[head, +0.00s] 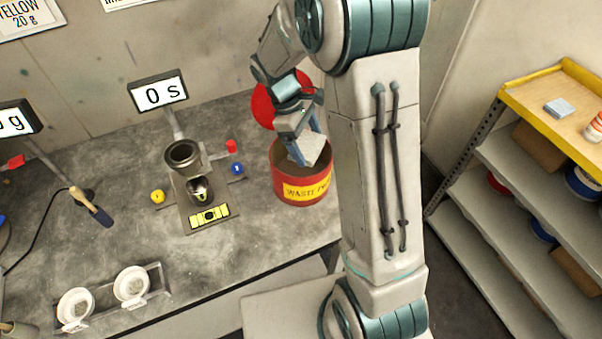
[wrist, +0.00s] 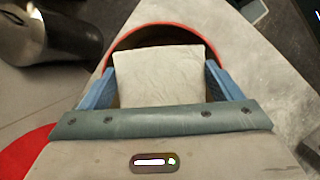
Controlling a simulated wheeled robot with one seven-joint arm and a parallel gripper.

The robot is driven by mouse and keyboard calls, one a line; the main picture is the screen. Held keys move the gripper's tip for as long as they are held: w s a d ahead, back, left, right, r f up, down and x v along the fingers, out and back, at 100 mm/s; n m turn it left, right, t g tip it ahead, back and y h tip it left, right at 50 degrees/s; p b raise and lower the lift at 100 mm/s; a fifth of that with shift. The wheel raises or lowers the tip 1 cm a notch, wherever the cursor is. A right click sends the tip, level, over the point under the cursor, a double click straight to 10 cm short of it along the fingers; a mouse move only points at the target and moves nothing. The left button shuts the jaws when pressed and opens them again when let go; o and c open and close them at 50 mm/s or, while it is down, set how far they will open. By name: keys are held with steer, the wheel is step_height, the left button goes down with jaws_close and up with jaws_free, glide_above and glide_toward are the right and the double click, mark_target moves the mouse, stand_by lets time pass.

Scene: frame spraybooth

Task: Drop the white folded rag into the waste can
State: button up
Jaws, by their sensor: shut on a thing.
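The white folded rag (head: 312,151) is held in my gripper (head: 306,139), which is shut on it. In the wrist view the rag (wrist: 158,76) lies between the two blue fingers of my gripper (wrist: 158,88). The red waste can (head: 303,189) with a yellow label stands on the grey bench. The rag is over the can's opening, and its lower part looks level with or just inside the rim; the exact depth is hard to tell. The can's rim (wrist: 180,27) shows behind the rag in the wrist view. The can's inside is mostly hidden.
The can's red round lid (head: 264,106) stands raised behind it. A stand with a dark cup (head: 183,154) and a "0 s" display (head: 158,94) is left of the can. A rack with white cups (head: 131,284) is at the front left. Shelves (head: 545,190) stand at the right.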

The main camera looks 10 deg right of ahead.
steer(key=shift+f+b, duration=0.3)
steer(key=shift+f, duration=0.5)
steer(key=o, duration=0.8)
steer(key=shift+r, duration=0.15)
steer(key=b+v, duration=0.1)
steer(key=v, duration=1.2)
steer(key=shift+a+r+b, duration=0.15)
steer(key=shift+r+b, duration=0.15)
steer(key=shift+b, duration=0.1)
steer(key=shift+w, duration=0.1)
steer(key=s+d+m+t+y, duration=0.1)
steer(key=s+m, duration=0.4)
steer(key=s, duration=0.5)
steer(key=s+d+f+m+t+y, duration=0.1)
steer(key=s+m+t, duration=0.4)
steer(key=s, duration=0.5)
steer(key=shift+s+d+f+m+y, duration=0.25)
steer(key=shift+d+y, duration=0.55)
steer(key=shift+d, duration=0.45)
